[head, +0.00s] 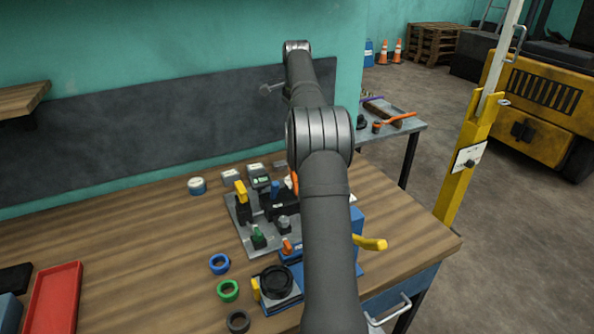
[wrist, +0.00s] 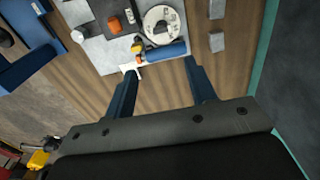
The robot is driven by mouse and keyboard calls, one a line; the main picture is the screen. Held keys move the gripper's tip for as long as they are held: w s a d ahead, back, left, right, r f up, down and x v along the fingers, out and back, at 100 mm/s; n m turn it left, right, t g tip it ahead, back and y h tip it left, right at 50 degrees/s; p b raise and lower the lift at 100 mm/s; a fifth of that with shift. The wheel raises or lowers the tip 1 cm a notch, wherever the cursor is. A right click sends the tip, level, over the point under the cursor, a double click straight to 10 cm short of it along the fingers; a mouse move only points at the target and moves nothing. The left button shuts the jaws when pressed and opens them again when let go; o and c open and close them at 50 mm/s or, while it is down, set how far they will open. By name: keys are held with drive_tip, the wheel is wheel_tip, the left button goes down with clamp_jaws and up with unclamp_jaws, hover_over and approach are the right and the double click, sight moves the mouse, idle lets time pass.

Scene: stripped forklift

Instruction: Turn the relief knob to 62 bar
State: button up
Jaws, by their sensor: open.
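In the wrist view, a round pale dial plate (wrist: 151,15) with a dark knob (wrist: 161,27) at its middle sits near the top edge. I take this for the relief knob; its scale marks and setting are too small to read. My gripper (wrist: 160,66) is open and empty. Its two blue fingers point toward the dial from below, apart from it. A blue cylinder (wrist: 168,50) lies between the fingertips and the dial, and I cannot tell its distance from the fingers. In the head view, my arm hides the gripper and the dial.
An orange knob (wrist: 114,24) and a small yellow-and-black part (wrist: 138,44) sit near the dial. In the head view, a grey plate (head: 244,232) carries several coloured valves. The bench's left middle is clear.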

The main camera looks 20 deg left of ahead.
wheel_tip(320, 180, down, 17)
drive_tip(key=shift+r, duration=0.1)
idle(0.3)
drive_tip(key=c, duration=0.8)
